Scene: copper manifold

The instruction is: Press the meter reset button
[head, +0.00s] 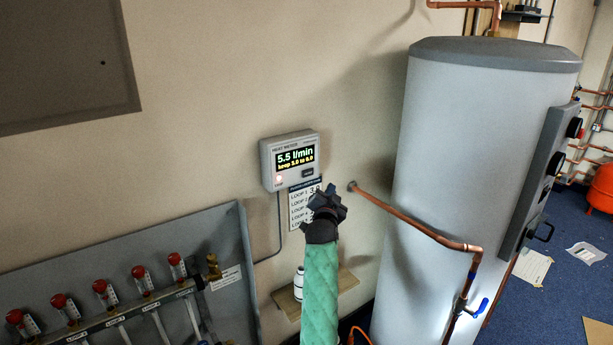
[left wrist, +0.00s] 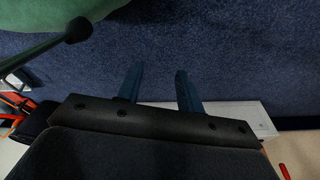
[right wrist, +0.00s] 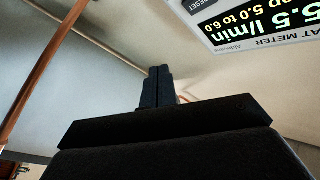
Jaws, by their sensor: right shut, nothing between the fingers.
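The heat meter (head: 290,148) is a grey box on the wall. Its display reads 5.5 l/min, with "keep 5.0 to 6.0" below. The dark reset button (head: 307,172) is at the lower right of its face. The meter (right wrist: 275,42) also shows upside down in the right wrist view, with the button labelled RESET (right wrist: 204,5) at the top edge. My right gripper (head: 330,190) is shut and empty, a little below and right of the meter; its closed fingers (right wrist: 158,74) appear apart from the button. My left gripper (left wrist: 158,75) is open and empty above blue carpet.
A large grey cylinder (head: 465,150) stands right of the meter. A copper pipe (head: 410,222) runs from the wall to its front. A small shelf (head: 345,282) with a white bottle (head: 299,284) is below. A manifold with red-capped gauges (head: 100,287) is at lower left.

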